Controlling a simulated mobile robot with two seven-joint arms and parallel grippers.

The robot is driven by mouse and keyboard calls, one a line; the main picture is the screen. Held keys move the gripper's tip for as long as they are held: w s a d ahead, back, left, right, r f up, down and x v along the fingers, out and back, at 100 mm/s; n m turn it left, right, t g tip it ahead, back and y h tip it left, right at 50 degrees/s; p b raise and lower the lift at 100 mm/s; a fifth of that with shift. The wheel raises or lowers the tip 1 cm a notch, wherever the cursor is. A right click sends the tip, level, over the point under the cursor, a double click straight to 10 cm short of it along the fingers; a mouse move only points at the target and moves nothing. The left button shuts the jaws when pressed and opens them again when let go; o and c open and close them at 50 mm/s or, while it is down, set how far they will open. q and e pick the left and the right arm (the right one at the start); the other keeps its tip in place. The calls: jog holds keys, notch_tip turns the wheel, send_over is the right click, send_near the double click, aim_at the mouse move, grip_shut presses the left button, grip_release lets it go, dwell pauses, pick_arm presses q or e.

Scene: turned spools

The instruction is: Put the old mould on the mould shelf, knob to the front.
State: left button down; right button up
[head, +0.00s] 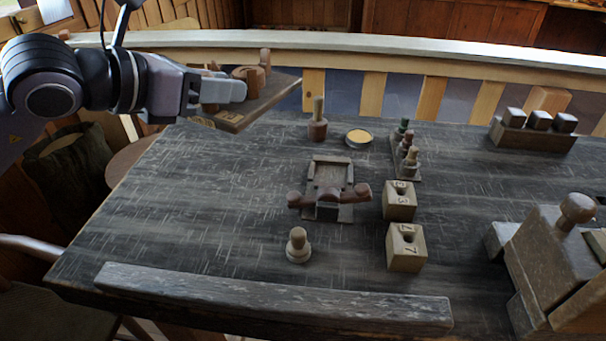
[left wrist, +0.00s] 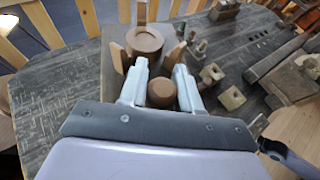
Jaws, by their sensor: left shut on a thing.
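My left gripper (head: 238,90) reaches in from the left. In the left wrist view its fingers (left wrist: 160,85) are shut about a brown rounded knob (left wrist: 162,93). A round brown turned body (left wrist: 145,44) with a ring on top lies just beyond the fingers, between upright posts; I take it and the knob for the old mould, though their join is hidden. In the head view the round body (head: 249,73) shows past the fingertips. It is over a wooden board (head: 240,118) with a label on its front, apparently the mould shelf. Whether the mould rests there is unclear. My right gripper is out of view.
The dark table (head: 200,215) carries a central wooden fixture (head: 329,182), two numbered blocks (head: 399,207) (head: 405,257), a small knobbed piece (head: 298,246) and a peg rack (head: 406,160). A long bar (head: 270,300) lies along the front. A large knobbed block (head: 560,250) stands right. The table's left part is clear.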

pick_arm(q)
jog(key=shift+w+d, duration=0.1)
notch_tip(320, 180, down, 20)
jog(key=shift+r+b, duration=0.2)
jog(key=shift+b, duration=0.35)
jog(key=c, duration=0.8)
grip_release()
